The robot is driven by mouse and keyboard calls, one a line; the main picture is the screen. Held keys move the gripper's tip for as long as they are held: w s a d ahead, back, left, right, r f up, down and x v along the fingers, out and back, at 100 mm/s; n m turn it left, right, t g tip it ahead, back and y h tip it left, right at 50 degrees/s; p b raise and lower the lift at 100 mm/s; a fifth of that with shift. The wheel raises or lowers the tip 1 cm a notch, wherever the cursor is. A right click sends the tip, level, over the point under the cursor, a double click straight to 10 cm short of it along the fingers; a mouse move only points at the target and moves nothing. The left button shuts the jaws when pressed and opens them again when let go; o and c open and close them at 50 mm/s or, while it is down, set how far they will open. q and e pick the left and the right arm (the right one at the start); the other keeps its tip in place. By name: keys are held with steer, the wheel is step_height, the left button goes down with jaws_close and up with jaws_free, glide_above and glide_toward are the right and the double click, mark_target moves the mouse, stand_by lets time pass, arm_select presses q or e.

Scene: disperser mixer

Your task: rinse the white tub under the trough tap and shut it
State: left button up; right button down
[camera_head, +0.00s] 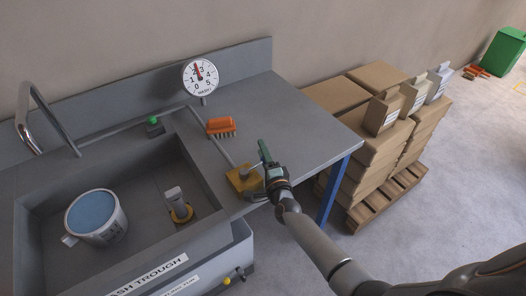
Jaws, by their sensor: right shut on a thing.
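The white tub (108,232) stands in the left part of the grey trough (150,170), with blue water showing near its rim. The curved metal tap spout (32,112) rises behind it at the left; I see no stream from it. A yellow valve block (240,182) with a green lever (264,151) sits on the bench right of the trough. My right gripper (268,168) is at this lever and shut on it; the fingers partly hide the grip. My left gripper is not in view.
A grey plug with a yellow base (178,206) stands in the trough. On the bench are an orange brush (221,128), a green-topped fitting (154,122) and a round dial (200,77). Stacked cartons (345,150) stand right of the bench. The bench's right part is clear.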

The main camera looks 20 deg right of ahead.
steer(key=c, duration=0.5)
jaws_free()
steer(key=s+a, duration=0.1)
steer(key=s, duration=1.1)
steer(key=shift+s, duration=0.25)
